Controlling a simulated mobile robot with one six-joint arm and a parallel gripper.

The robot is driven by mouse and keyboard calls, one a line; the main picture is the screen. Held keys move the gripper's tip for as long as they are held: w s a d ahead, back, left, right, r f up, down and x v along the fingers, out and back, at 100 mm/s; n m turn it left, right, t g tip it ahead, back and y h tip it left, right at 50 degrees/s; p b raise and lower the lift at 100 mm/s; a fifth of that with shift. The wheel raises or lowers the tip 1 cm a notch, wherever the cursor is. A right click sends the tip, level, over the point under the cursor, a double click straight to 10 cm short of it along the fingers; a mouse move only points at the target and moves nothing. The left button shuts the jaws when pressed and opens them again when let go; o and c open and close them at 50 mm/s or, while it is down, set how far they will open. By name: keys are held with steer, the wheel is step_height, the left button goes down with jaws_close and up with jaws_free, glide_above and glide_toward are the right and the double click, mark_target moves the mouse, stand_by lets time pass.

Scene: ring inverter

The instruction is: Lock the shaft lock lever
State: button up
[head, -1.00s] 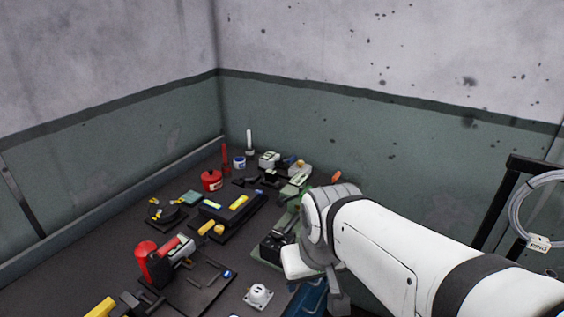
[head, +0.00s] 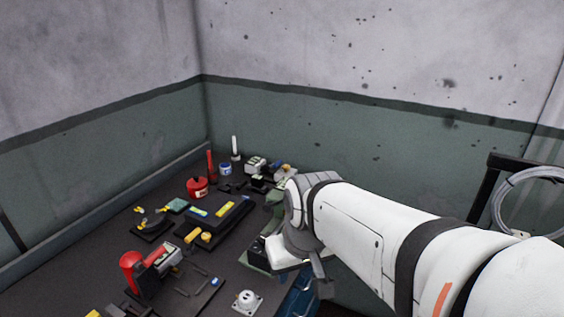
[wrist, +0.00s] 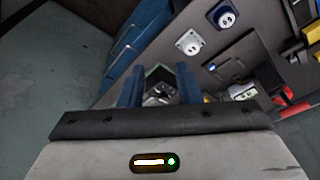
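My gripper (wrist: 160,85) shows in the wrist view with its two blue fingers apart. It is open, and nothing is visibly clamped. A dark and silver part (wrist: 161,92) shows between and beyond the fingers; I cannot tell whether they touch it. In the head view a green machine base (head: 257,262) with a black block stands at the bench's right side, partly behind my arm. My fingers are hidden in that view. I cannot make out the shaft lock lever in either view.
A white socket (head: 247,301) sits near the bench's right edge, beside blue drawers (wrist: 138,35). A red can (head: 197,187), a black tray (head: 222,212) and several tools crowd the bench (head: 90,275). A coiled cable (head: 530,200) hangs at the right. Walls close off the back.

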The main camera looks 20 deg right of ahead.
steer(key=shift+n+y, duration=0.8)
steer(key=shift+y, duration=0.1)
steer(key=w+r, duration=0.1)
steer(key=w, duration=0.3)
steer(key=w+d+r, duration=0.1)
steer(key=w, duration=0.3)
steer(key=w+d+r, duration=0.1)
steer(key=w, duration=0.2)
steer(key=shift+w+r, duration=0.4)
jaws_close()
steer(key=w+d+f+n+t+y, duration=0.1)
steer(key=w+d+n+y, duration=0.1)
steer(key=w+d, duration=0.8)
steer(key=w+d+f+n+t+y, duration=0.15)
steer(key=w+d, duration=0.45)
steer(key=w, duration=0.8)
steer(key=w+d+f+n+t+y, duration=0.1)
steer(key=w+d+f+n, duration=0.1)
steer(key=d, duration=0.4)
steer(key=w+d+f+n+t+y, duration=0.1)
steer(key=w+d+f, duration=0.1)
steer(key=w+d, duration=0.2)
steer(key=d, duration=0.2)
steer(key=shift+d+f+n, duration=0.2)
steer(key=shift+d+n, duration=0.1)
steer(key=shift+n, duration=0.05)
